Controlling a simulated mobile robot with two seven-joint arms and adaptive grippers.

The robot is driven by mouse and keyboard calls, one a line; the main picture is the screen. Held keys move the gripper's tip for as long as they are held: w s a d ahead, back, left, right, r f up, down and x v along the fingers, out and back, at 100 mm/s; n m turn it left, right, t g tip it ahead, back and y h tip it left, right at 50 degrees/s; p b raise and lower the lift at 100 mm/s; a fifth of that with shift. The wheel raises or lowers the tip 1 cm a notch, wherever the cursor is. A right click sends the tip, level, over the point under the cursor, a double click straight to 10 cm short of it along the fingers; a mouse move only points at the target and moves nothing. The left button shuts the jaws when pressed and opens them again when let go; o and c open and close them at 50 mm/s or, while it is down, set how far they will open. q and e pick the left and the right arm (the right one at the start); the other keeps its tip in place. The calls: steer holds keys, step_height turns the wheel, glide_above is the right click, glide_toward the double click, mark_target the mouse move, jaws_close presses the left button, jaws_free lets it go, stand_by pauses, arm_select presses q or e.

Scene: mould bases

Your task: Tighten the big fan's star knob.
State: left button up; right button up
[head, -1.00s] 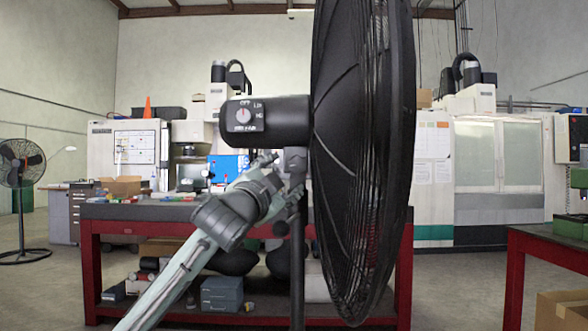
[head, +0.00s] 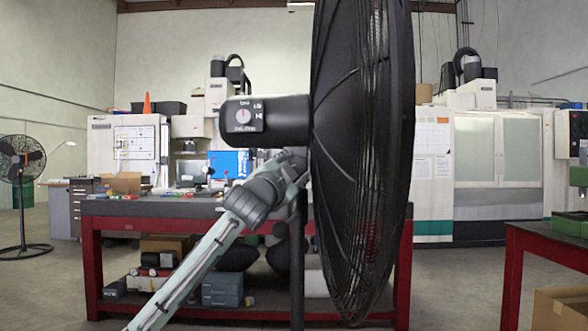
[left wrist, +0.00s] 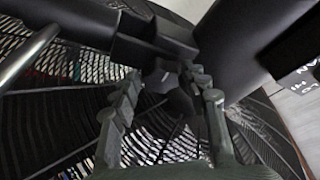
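The big black fan (head: 362,150) stands close in front of me in the head view, with its motor housing (head: 265,120) facing left on a dark pole. My left gripper (head: 297,165) is at the neck just under the housing, partly hidden by the fan. In the left wrist view, its two fingers (left wrist: 165,82) are spread. A dark lobed shape, seemingly the star knob (left wrist: 160,77), is in the gap near the fingertips. I cannot tell whether they touch it. The knob cannot be made out in the head view. My right gripper is out of view.
A red-framed workbench (head: 92,250) stands behind the fan, with boxes on its lower shelf. Another red-framed table (head: 515,270) is at the right. A smaller fan (head: 22,165) stands at the far left. Open floor lies at left.

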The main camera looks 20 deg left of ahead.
arm_select(q)
steer(key=c, duration=0.6)
steer(key=shift+c, duration=0.2)
steer(key=shift+m, duration=0.4)
steer(key=m, duration=0.1)
steer(key=m+g+h, duration=0.1)
steer(key=m, duration=0.1)
steer(key=shift+a+r, duration=0.15)
steer(key=shift+r, duration=0.05)
steer(key=m+g, duration=0.1)
steer(key=m, duration=0.3)
steer(key=shift+r+m+g, duration=0.2)
steer(key=shift+m+g, duration=0.1)
steer(key=shift+g, duration=0.1)
steer(key=m+g, duration=0.1)
steer(key=m, duration=0.1)
steer(key=m+g, duration=0.1)
steer(key=m, duration=0.1)
steer(key=shift+r+m+y, duration=0.15)
steer(key=shift+m+y, duration=0.15)
steer(key=m+g+y, duration=0.1)
steer(key=m, duration=0.1)
steer(key=m+y, duration=0.1)
steer(key=m, duration=0.1)
steer(key=shift+d+r+g, duration=0.1)
steer(key=shift+d+g, duration=0.2)
steer(key=shift+g, duration=0.1)
